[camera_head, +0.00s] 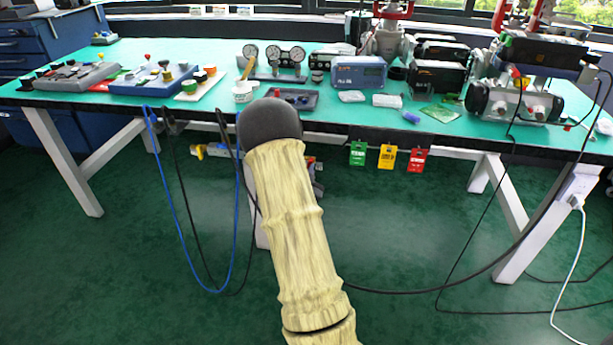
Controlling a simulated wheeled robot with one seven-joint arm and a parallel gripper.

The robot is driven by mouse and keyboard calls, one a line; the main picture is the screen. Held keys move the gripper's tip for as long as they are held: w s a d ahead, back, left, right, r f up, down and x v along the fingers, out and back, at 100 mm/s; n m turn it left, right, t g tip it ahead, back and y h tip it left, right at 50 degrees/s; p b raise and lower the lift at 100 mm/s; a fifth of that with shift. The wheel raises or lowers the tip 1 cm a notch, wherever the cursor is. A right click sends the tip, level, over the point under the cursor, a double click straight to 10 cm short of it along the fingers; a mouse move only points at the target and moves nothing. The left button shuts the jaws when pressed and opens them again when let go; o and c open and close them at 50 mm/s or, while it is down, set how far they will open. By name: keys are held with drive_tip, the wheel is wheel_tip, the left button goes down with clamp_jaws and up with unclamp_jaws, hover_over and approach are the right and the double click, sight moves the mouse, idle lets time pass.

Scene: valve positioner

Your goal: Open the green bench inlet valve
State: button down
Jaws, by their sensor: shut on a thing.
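I cannot pick out the green bench inlet valve with certainty. A small pale board (186,97) on the left of the bench bears knobs, among them an orange one (210,71) and a green one (190,87). They are too small to tell how they are turned. My arm rises from the bottom middle in a pale yellow sleeve with a dark rounded end in front of the bench edge. My gripper does not show; what lies behind the arm's dark end is hidden.
The green-topped bench (330,115) spans the view. Blue and grey knob panels stand left, gauges (272,53) and a blue box (358,72) in the middle, large actuators (515,100) right. Green, yellow and red tags (387,156) and cables hang at the front. Floor in front is mostly clear.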

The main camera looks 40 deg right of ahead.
drive_tip(key=shift+s+f+m+b, duration=0.1)
drive_tip(key=shift+f+m+b, duration=0.05)
drive_tip(key=shift+m+b, duration=1.9)
drive_tip(key=shift+s+f+m+b, duration=0.1)
drive_tip(key=shift+f+m+b, duration=0.1)
drive_tip(key=shift+m+b, duration=1.85)
drive_tip(key=shift+f+m+b, duration=0.15)
drive_tip(key=shift+m+b, duration=1.85)
drive_tip(key=shift+b, duration=0.05)
drive_tip(key=c, duration=1.5)
unclamp_jaws()
drive_tip(key=shift+r, duration=0.2)
